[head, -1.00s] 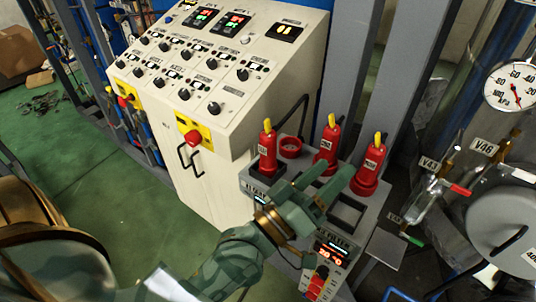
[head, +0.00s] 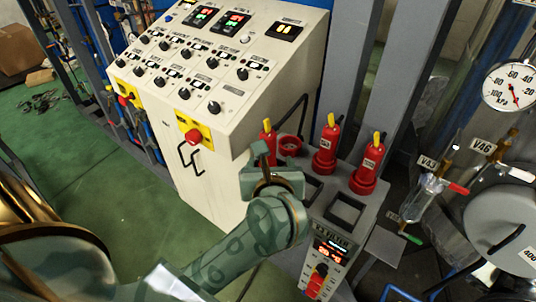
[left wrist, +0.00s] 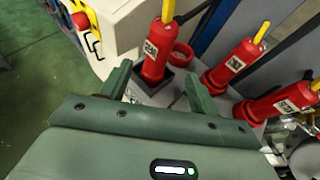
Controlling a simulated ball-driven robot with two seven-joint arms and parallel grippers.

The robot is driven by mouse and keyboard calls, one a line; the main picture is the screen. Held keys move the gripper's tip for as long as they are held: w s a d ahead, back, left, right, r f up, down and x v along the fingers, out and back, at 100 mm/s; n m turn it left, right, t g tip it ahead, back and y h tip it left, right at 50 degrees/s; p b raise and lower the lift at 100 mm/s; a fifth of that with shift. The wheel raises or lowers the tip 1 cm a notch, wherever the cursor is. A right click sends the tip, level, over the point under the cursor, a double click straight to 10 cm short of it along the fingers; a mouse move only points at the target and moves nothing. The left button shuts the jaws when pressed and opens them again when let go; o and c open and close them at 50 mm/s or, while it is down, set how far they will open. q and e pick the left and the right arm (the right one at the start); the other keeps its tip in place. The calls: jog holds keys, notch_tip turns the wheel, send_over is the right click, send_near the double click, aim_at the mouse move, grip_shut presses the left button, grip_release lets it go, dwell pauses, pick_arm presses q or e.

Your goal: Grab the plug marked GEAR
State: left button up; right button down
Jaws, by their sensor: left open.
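Three red plugs with yellow tips stand in a row on a grey socket box. The left plug (head: 268,137) is mostly hidden behind my left gripper (head: 274,163) in the head view. In the left wrist view this plug (left wrist: 156,52) stands nearly upright, and its small label appears to read GEAR. My left gripper (left wrist: 158,86) is open and empty, its fingers on either side of the line to this plug, which is just beyond the tips. The middle plug (head: 326,146) and right plug (head: 370,166) have labels too small to read surely. My right gripper is out of view.
The grey socket box (head: 372,205) has empty square openings and a red ring (head: 290,146) behind the plugs. A cream control cabinet (head: 200,120) stands at left. Glassware, a gauge (head: 512,87) and a round vessel (head: 505,225) are at right.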

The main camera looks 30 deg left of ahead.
pick_arm(q)
jog(key=x, duration=0.6)
jog(key=shift+a, duration=0.1)
jog(key=x, duration=0.5)
jog(key=shift+a+f, duration=0.15)
jog(key=shift+f, duration=0.25)
jog(key=shift+s, duration=0.15)
jog(key=c, duration=1.3)
jog(key=shift+c, duration=0.2)
jog(key=shift+r, duration=0.2)
